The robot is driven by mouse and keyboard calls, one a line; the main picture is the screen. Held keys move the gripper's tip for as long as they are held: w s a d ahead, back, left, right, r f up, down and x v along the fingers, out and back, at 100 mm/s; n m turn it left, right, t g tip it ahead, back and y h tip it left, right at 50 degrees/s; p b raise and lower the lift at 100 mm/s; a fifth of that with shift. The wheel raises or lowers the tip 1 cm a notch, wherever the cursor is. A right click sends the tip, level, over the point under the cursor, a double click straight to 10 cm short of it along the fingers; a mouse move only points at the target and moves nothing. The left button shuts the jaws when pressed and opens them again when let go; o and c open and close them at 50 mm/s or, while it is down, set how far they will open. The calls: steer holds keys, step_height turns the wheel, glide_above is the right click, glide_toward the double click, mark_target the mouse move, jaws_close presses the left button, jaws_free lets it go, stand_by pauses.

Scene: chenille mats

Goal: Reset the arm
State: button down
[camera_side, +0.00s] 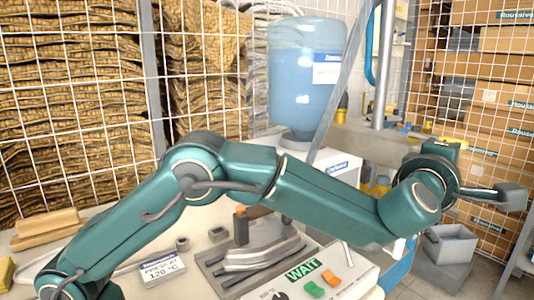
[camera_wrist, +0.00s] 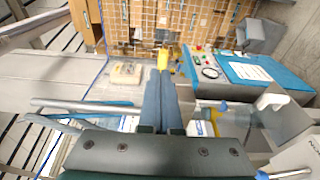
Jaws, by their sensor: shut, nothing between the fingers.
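My teal arm stretches across the side view from the lower left, up over an elbow, and down to its wrist at the right. My gripper (camera_wrist: 160,78) shows in the middle of the wrist view. Its two long fingers lie together, shut and empty, pointing up the picture. In the side view the end of my arm is in front of the mesh fence at the right, beyond the bench and held in the air. The fingers are hard to make out there.
Below my arm stand a metal press (camera_side: 262,256), a control box with a green WAIT display (camera_side: 303,270), and a 120 °C sign (camera_side: 160,268). A blue water tank (camera_side: 304,75) stands behind. A grey bin (camera_side: 450,244) sits low at the right, under my wrist.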

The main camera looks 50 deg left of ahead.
steer(key=s+a+r+m+t+h, duration=0.1)
steer(key=s+a+r+m, duration=0.25)
steer(key=a+r, duration=0.35)
steer(key=s+a+r+m+t+h, duration=0.1)
steer(key=s+a+r+m, duration=0.1)
steer(key=s+a+r, duration=0.5)
steer(key=s+a+f+m+g, duration=0.2)
steer(key=s+f+m+g, duration=1.2)
steer(key=s+f, duration=0.9)
step_height(320, 180, down, 4)
steer(key=shift+s+f+h, duration=0.1)
steer(key=shift+s+h, duration=0.3)
steer(key=shift+m, duration=0.25)
